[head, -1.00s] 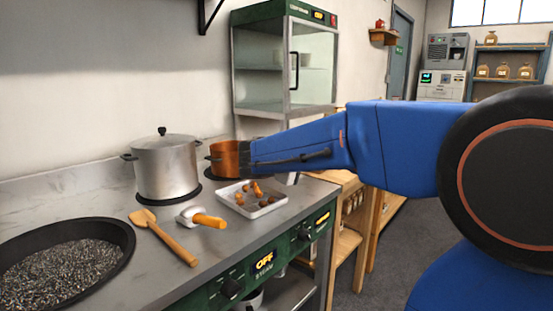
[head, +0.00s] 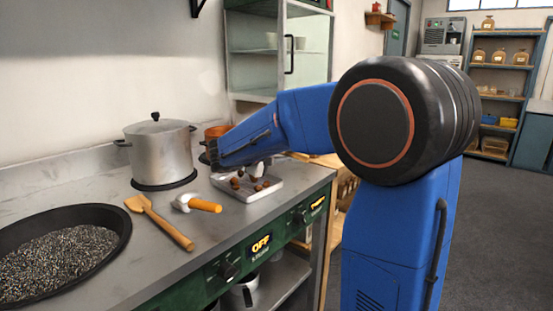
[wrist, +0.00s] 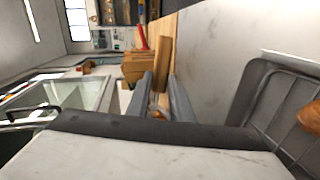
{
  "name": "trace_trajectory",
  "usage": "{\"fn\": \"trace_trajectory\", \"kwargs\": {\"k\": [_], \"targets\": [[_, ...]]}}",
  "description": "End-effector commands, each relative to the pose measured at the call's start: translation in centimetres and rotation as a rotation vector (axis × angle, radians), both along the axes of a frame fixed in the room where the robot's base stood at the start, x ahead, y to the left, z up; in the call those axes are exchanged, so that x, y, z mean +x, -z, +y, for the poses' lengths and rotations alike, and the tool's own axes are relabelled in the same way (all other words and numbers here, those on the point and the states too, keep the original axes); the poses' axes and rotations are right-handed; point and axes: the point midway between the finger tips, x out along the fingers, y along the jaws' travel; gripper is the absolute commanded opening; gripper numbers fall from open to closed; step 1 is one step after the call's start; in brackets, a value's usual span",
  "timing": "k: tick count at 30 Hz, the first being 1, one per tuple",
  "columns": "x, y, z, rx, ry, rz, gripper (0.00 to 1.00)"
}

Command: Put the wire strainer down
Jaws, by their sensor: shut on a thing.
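My gripper (head: 260,166) hangs low over the back of the pale tray (head: 264,194) on the counter, close to the chestnuts (head: 240,183) in it. In the wrist view my gripper's two grey fingers (wrist: 160,100) are shut on the wire strainer. A brown wooden bar, seemingly the strainer's handle (wrist: 163,60), runs away from between them. An orange-brown stick that looks like the same handle shows right of the gripper in the head view (head: 299,156). The strainer's mesh is not clearly visible; I cannot tell whether it touches the counter or tray.
A lidded steel pot (head: 160,152) and a copper pot (head: 216,131) stand behind. A wooden spatula (head: 165,225) and an orange-handled tool (head: 200,204) lie left of the tray. A wide dark pan (head: 118,235) is at far left. Bare counter (head: 228,232) lies in front.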

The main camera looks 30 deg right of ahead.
Motion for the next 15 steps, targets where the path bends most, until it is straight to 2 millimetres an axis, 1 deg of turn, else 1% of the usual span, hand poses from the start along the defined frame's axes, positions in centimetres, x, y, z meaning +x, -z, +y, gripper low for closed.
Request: {"fn": "trace_trajectory", "kwargs": {"k": [1,8,15], "targets": [[0.4,0.1,0.2,-0.001,0.0,-0.001,0.0],[1.4,0.7,0.5,-0.001,0.0,0.0,0.0],[3.5,2.1,1.2,-0.001,0.001,-0.001,0.0]]}}
